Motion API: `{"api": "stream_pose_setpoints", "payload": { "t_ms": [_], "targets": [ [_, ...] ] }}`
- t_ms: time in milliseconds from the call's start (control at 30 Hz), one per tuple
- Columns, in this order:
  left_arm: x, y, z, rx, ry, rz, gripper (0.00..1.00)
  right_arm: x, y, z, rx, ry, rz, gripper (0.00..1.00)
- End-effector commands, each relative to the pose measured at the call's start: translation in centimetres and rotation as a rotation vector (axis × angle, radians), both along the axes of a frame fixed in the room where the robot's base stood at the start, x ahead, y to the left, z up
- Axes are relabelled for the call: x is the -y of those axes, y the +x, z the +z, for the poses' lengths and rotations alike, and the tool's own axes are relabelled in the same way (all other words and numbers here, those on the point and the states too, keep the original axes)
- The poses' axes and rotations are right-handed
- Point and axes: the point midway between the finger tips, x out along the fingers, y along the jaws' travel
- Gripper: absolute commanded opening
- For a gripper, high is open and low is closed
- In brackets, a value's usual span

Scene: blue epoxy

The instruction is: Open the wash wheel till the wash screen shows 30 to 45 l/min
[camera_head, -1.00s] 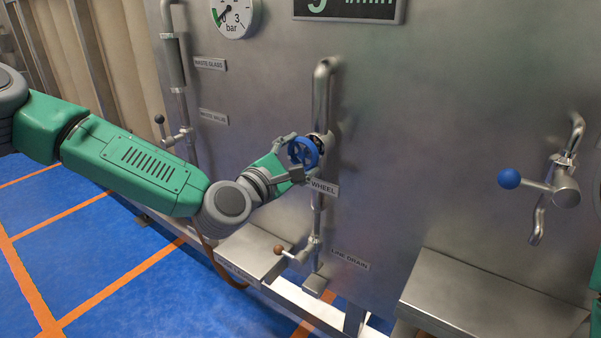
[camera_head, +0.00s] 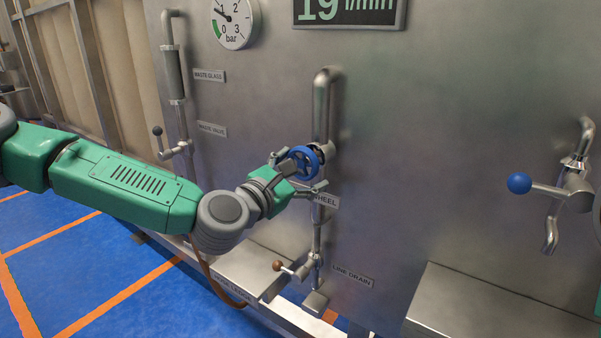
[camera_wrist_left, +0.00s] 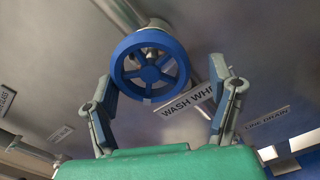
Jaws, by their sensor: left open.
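The blue wash wheel (camera_head: 305,162) sits on the vertical pipe on the steel panel; in the left wrist view the spoked wheel (camera_wrist_left: 150,68) shows face on. My left gripper (camera_head: 299,174) is open at the wheel, with its fingers (camera_wrist_left: 166,95) spread to either side and below the rim in the wrist view. I cannot tell whether a finger touches the rim. The wash screen (camera_head: 348,12) reads 19 l/min, its top cut off by the picture edge. My right gripper is not in view.
A pressure gauge (camera_head: 235,22) is at the top. A waste valve lever (camera_head: 158,131) is at the left, a brown-knobbed line drain lever (camera_head: 278,265) below the wheel, and a blue-knobbed lever (camera_head: 519,183) at the right. A steel box (camera_head: 480,305) stands at lower right.

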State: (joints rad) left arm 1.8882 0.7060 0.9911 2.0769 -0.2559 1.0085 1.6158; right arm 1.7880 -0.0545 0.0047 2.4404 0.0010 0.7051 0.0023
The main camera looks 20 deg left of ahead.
Motion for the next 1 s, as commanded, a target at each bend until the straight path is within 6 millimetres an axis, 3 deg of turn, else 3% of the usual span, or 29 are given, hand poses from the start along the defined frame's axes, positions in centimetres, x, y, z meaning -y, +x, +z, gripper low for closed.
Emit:
{"api": "stream_pose_setpoints", "payload": {
  "t_ms": [733, 767, 900, 1000],
  "targets": [
    [-0.27, 0.13, 1.17, 0.005, 0.003, 0.0, 0.76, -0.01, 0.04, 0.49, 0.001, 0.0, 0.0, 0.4],
    [-0.28, 0.13, 1.16, 0.005, 0.003, 0.0, 0.72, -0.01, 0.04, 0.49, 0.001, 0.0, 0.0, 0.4],
    [-0.29, 0.13, 1.16, 0.004, 0.003, 0.001, 0.24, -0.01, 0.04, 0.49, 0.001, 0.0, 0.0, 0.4],
    [-0.31, 0.14, 1.16, 0.004, 0.001, 0.001, 0.24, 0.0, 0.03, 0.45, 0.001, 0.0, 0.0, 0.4]
  ]
}}
